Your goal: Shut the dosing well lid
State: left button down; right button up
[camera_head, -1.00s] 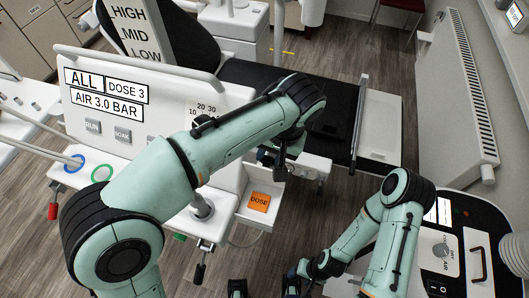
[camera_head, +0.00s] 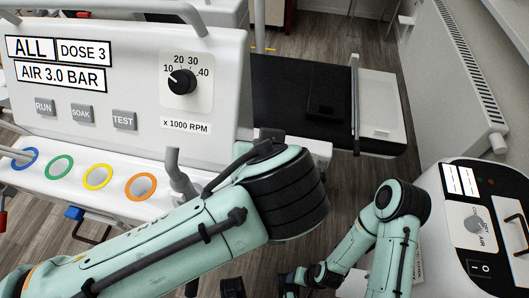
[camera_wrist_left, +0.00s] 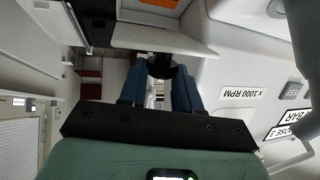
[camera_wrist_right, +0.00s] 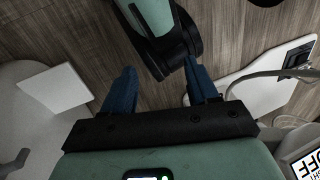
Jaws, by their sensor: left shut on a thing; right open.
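In the left wrist view, my left gripper (camera_wrist_left: 160,78) is shut on a small dark knob (camera_wrist_left: 160,66) at the edge of a white panel. An orange label (camera_wrist_left: 145,4), cut off by the top edge, sits on the white compartment (camera_wrist_left: 170,38) beyond the knob. I cannot tell the lid's angle. In the head view my left arm hides the left gripper and the dosing well. My right gripper (camera_wrist_right: 160,80) is open and empty above the floor in the right wrist view, with a green and black arm link beyond its fingers.
The white control panel (camera_head: 130,75) with a speed dial (camera_head: 182,80) stands at the left, above several coloured ring holders. A white unit (camera_head: 460,185) with a switch is at the right, below a radiator.

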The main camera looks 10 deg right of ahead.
pick_arm(q)
jog(key=s+f+t+b, duration=0.1)
jog(key=b, duration=0.1)
jog(key=shift+a+f+h+b, duration=0.1)
jog(key=shift+a+h+b, duration=0.05)
jog(key=shift+h+b, duration=0.2)
jog(key=shift+s+t, duration=0.2)
jog(key=shift+t, duration=0.1)
pick_arm(e)
jog(key=w+d+f+t+h, duration=0.1)
jog(key=w+d+f, duration=0.2)
jog(key=w, duration=0.3)
jog(key=shift+w+f+t, duration=0.15)
jog(key=shift+f+t, duration=0.25)
jog(key=shift+f, duration=0.4)
pick_arm(q)
jog(key=c, duration=0.8)
grip_release()
